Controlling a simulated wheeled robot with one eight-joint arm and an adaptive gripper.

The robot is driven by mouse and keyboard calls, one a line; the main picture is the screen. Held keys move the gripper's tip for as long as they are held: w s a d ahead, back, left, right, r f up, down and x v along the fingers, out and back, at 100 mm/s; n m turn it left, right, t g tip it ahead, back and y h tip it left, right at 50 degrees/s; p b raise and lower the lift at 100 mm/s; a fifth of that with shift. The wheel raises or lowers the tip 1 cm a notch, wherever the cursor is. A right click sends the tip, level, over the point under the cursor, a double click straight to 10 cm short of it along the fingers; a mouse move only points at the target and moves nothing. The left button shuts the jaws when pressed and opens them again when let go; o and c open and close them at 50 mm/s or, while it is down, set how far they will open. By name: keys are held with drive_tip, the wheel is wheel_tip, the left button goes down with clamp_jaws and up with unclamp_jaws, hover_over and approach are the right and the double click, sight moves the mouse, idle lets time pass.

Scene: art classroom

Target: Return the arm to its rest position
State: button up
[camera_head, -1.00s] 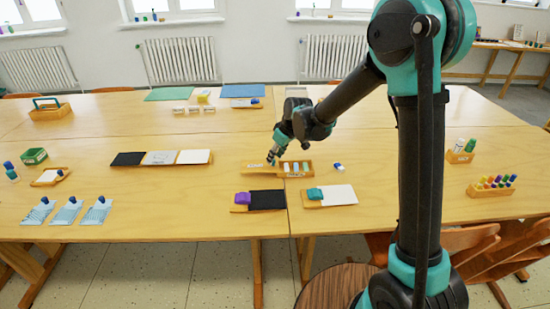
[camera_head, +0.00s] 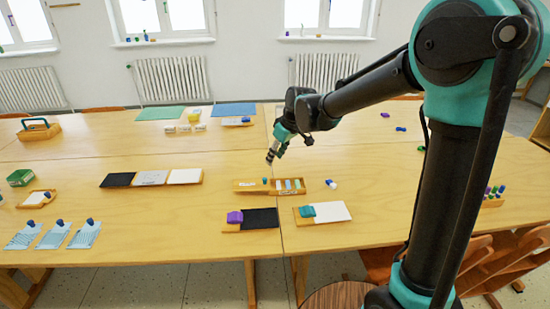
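My arm (camera_head: 440,190) rises at the right of the head view and reaches left over the tables. My gripper (camera_head: 271,158) points down and hangs above the long wooden tray (camera_head: 243,186), apart from it. Its fingertips are too small to tell whether they are open or shut, and I see nothing clearly held between them.
A blue-and-white item (camera_head: 331,184) lies right of the tray. A three-panel board (camera_head: 151,179) is to the left. Chairs (camera_head: 490,255) stand front right. Table around the tray is partly clear.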

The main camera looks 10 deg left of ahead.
drive_tip(key=s+d+f+m+h, duration=0.1)
drive_tip(key=s+d+f+m, duration=0.2)
drive_tip(key=s+d, duration=0.4)
drive_tip(key=s+d+f+m+t+h, duration=0.1)
drive_tip(key=s+d+f+m, duration=0.3)
drive_tip(key=d, duration=1.1)
drive_tip(key=s+d+f+m+h, duration=0.2)
drive_tip(key=s+d+m, duration=0.3)
drive_tip(key=s+d, duration=0.5)
drive_tip(key=shift+d+f+t, duration=0.4)
drive_tip(key=shift+d+f, duration=0.25)
drive_tip(key=shift+d, duration=0.45)
drive_tip(key=shift+w, duration=0.1)
